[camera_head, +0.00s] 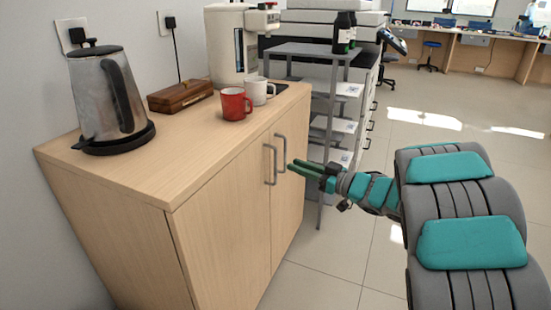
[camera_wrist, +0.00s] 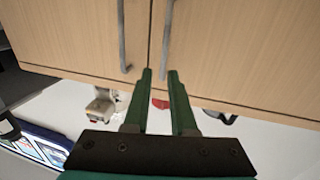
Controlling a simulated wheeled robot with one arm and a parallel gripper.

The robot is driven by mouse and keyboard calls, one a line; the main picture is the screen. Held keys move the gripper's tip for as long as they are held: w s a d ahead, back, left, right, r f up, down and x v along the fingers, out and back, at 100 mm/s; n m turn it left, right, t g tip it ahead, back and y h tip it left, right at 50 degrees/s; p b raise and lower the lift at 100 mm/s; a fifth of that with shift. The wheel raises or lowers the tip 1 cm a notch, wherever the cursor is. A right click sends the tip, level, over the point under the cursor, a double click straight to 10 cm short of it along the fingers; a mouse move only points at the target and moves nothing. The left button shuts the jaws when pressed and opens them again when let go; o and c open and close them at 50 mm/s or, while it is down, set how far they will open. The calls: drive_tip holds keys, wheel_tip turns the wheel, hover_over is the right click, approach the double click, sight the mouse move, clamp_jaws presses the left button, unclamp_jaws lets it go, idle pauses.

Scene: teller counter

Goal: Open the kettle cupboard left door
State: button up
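The kettle cupboard is a pale wood cabinet with two doors and vertical grey bar handles. The left door (camera_head: 220,230) is shut, with its handle (camera_head: 270,165) near the seam. The right door (camera_head: 289,190) is also shut, with its handle (camera_head: 281,153) beside it. My gripper (camera_head: 298,167) has green fingers pointing at the handles, just in front of the doors. The wrist view looks upside down. There my open, empty fingers (camera_wrist: 160,76) have a gap between their tips, roughly in line with the left door's handle (camera_wrist: 165,40). I see no contact with it.
On the cupboard top stand a kettle (camera_head: 105,95), a wooden box (camera_head: 180,96), a red mug (camera_head: 235,104), a white mug (camera_head: 258,91) and a coffee machine (camera_head: 228,45). A grey shelf rack (camera_head: 318,125) stands right of the cupboard. Tiled floor (camera_head: 310,285) in front is clear.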

drive_tip(key=x, duration=0.8)
drive_tip(key=shift+s+a, duration=0.1)
drive_tip(key=shift+s, duration=0.15)
clamp_jaws()
idle(1.2)
